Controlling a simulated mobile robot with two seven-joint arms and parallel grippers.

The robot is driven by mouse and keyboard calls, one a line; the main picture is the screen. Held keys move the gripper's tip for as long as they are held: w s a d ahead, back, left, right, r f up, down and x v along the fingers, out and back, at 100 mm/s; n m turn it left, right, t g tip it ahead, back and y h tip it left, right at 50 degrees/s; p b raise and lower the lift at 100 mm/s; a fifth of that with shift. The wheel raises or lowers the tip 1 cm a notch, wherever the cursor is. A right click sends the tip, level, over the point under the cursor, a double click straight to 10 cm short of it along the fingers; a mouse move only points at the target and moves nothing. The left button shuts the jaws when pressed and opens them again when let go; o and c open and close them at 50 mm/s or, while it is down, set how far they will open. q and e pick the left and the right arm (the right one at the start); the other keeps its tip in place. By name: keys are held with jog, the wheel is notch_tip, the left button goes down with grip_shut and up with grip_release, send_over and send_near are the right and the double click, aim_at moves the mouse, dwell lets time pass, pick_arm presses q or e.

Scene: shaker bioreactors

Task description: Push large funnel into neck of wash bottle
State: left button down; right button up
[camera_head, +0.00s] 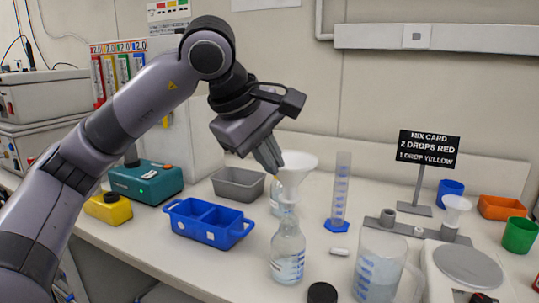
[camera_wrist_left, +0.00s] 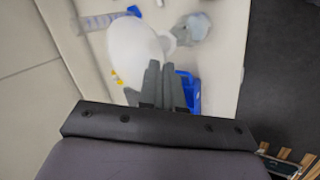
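The large white funnel (camera_head: 299,162) stands upright above the clear wash bottle (camera_head: 287,262), which holds bluish liquid, on the bench. The funnel's stem points down at the bottle's neck; how deep it sits I cannot tell. My left gripper (camera_head: 268,157) is at the left side of the funnel's cone, fingers angled down. In the left wrist view the funnel (camera_wrist_left: 135,48) lies just beyond and left of the fingertips (camera_wrist_left: 160,68), which are close together with nothing visible between them. Whether they touch the rim is unclear. My right gripper is not in view.
A blue two-part tray (camera_head: 208,224) and grey bin (camera_head: 239,184) are left of the bottle. A graduated cylinder (camera_head: 341,190), a jug (camera_head: 379,268), a black cap (camera_head: 322,293) and a balance (camera_head: 468,265) are to the right.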

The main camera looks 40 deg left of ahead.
aim_at(281, 201)
pick_arm(q)
jog(key=shift+f+b, duration=0.55)
jog(key=shift+f, duration=0.35)
dwell(0.3)
jog(key=shift+f+b, duration=1.1)
jog(key=shift+f, duration=0.3)
dwell(1.7)
jog(key=c, duration=1.2)
grip_release()
jog(key=shift+c, duration=0.2)
